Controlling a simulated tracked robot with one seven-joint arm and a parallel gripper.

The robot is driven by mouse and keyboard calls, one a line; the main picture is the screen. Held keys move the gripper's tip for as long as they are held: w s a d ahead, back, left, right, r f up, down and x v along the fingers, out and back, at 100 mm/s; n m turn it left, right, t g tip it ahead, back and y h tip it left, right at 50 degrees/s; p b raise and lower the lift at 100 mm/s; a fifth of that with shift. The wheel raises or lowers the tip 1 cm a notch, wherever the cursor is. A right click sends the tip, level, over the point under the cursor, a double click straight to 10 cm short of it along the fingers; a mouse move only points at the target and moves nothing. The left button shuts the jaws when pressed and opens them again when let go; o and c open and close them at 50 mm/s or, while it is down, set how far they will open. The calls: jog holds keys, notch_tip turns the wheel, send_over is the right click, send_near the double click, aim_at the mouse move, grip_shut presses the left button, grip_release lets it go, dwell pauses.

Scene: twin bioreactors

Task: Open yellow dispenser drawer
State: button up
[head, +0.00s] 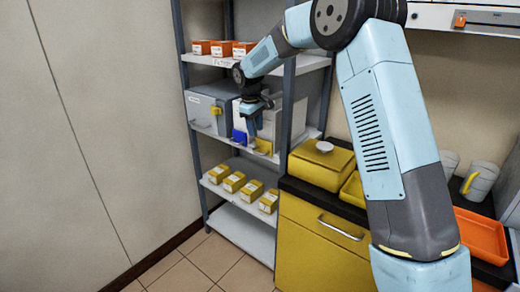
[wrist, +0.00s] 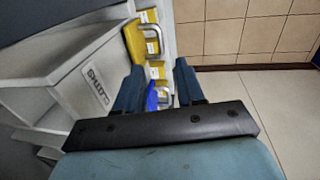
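A white dispenser (head: 291,127) stands on the middle shelf. A blue drawer front (head: 239,137) and a yellow drawer front (head: 263,146) show low on it, the yellow one to the right. In the wrist view the yellow drawer (wrist: 133,42) has a grey curved handle and lies beyond my fingertips, up and left. The blue drawer (wrist: 152,97) shows in the gap between my fingers. My gripper (wrist: 158,72) is open, with nothing held between its fingers. In the head view my gripper (head: 253,128) hangs in front of the dispenser; whether it touches anything is unclear.
Yellow boxes (head: 235,182) line the shelf below; orange boxes (head: 221,48) sit above. A shelf post (head: 285,120) stands close right. Floor (head: 206,262) is clear in front.

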aim_at(258, 153)
jog(key=f, duration=0.3)
jog(key=w+f, duration=0.1)
jog(key=f, duration=0.2)
jog(key=d+f, duration=0.1)
jog(key=f, duration=0.3)
jog(key=shift+w, duration=0.2)
jog(key=shift+c, duration=0.5)
grip_shut()
